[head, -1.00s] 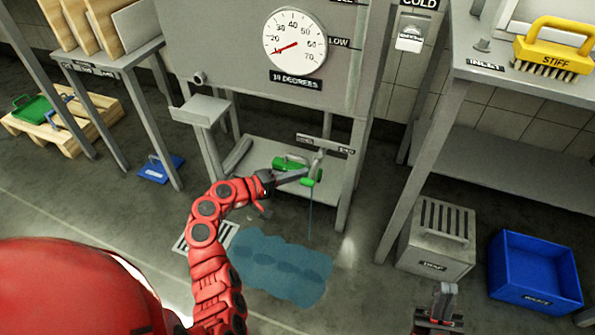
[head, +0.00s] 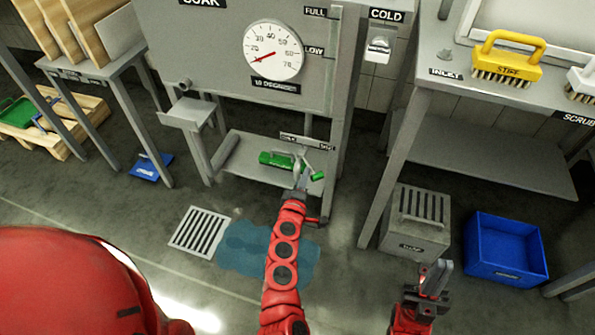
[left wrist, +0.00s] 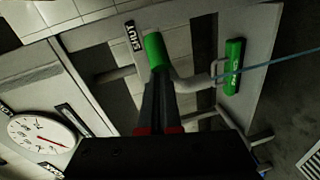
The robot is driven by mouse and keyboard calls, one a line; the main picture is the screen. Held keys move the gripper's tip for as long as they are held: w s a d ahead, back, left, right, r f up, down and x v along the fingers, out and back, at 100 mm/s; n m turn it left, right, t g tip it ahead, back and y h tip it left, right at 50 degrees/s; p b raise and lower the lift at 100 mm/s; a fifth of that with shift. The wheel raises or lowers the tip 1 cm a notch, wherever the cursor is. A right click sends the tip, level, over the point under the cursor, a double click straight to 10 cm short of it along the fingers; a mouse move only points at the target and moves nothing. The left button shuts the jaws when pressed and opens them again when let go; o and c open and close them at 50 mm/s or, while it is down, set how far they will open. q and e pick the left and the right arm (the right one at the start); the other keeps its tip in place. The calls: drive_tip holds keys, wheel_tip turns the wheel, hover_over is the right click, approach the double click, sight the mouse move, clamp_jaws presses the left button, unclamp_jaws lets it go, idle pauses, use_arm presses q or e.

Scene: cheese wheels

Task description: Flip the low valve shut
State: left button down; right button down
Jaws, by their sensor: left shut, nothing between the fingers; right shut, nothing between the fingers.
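The low valve sits under the grey tank in the head view, with a green labelled part (head: 275,159) on the left and a green-ended lever (head: 317,176) on the right. In the left wrist view the lever's green end (left wrist: 155,48) is just beyond my fingertips, beside a SHUT label (left wrist: 131,38); the labelled part (left wrist: 234,66) is to the right. A thin bluish stream (left wrist: 275,65) shows there. My left gripper (head: 299,176) is shut and empty, close to the lever; contact is unclear. My right gripper (head: 437,278) is shut and empty, far from the valve.
A puddle (head: 262,252) and floor drain (head: 199,232) lie below the tank. The tank's legs and low shelf (head: 245,150) surround the valve. A grey slotted bin (head: 415,228) and blue crate (head: 505,250) stand at right, under and near the sink bench (head: 450,95).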

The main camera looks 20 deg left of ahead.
sight(323, 175)
use_arm(q)
drive_tip(key=d+n+y, duration=0.1)
drive_tip(key=y, duration=0.1)
drive_tip(key=w+d+n+y, duration=0.1)
drive_tip(key=y, duration=0.1)
drive_tip(key=shift+w+d+n+g, duration=0.1)
drive_tip(key=shift+n+g, duration=0.2)
drive_tip(key=shift+n, duration=0.1)
drive_tip(key=n+y, duration=0.1)
drive_tip(key=w+d+n+g+y, duration=0.1)
drive_tip(key=w+n+y, duration=0.1)
drive_tip(key=y, duration=0.1)
drive_tip(key=shift+d+r+g, duration=0.1)
drive_tip(key=shift+d+g, duration=0.15)
drive_tip(key=shift+g, duration=0.05)
drive_tip(key=shift+d+b, duration=0.1)
drive_tip(key=shift+b, duration=0.2)
drive_tip(key=shift+w+d, duration=0.4)
drive_tip(key=shift+w, duration=0.45)
drive_tip(key=shift+r, duration=0.1)
